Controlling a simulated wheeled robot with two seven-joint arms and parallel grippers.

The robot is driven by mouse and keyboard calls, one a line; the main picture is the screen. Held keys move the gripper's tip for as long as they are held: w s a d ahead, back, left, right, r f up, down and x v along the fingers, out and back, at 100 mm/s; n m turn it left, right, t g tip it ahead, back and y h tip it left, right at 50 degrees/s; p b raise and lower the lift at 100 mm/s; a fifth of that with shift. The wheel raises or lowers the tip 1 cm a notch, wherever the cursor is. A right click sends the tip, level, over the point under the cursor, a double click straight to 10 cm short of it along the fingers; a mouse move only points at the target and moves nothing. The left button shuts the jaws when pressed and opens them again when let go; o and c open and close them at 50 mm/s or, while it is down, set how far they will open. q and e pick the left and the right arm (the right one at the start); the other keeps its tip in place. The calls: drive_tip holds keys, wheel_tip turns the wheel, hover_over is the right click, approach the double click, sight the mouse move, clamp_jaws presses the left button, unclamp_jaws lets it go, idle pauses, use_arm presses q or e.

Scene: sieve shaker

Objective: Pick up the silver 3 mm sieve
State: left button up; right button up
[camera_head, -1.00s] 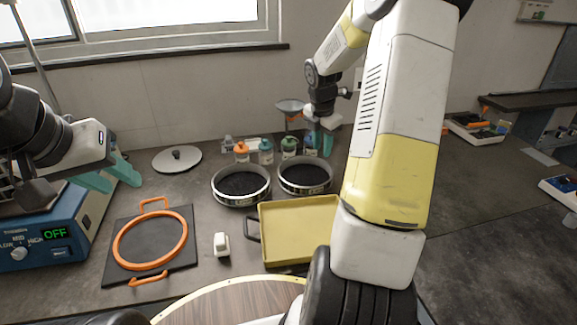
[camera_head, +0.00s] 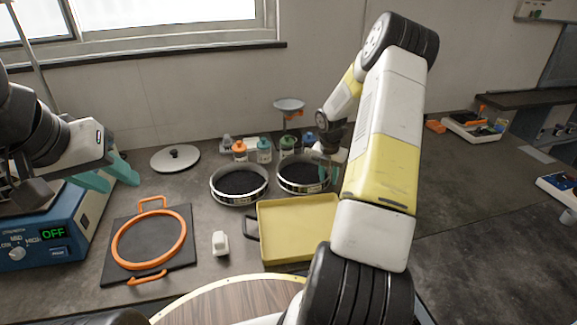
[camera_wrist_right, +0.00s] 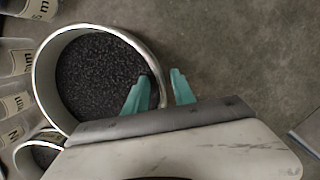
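Two silver round sieves filled with dark granules stand side by side on the bench: the left sieve (camera_head: 239,199) and the right sieve (camera_head: 303,188). I cannot read which is marked 3 mm. My right gripper (camera_head: 328,165) is at the right sieve's right edge. In the right wrist view, its teal fingers (camera_wrist_right: 160,88) are apart, one inside and one outside the rim of that sieve (camera_wrist_right: 44,82). A gap shows between the outer finger and the rim. My left gripper (camera_head: 112,174) is open and empty above the blue shaker unit (camera_head: 45,240).
A yellow tray (camera_head: 262,245) lies in front of the sieves. A black plate with an orange ring (camera_head: 183,238), a white block (camera_head: 220,243) and a grey lid (camera_head: 160,160) lie to the left. Several capped bottles (camera_head: 264,152) stand behind the sieves.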

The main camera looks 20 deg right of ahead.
clamp_jaws()
idle(1.4)
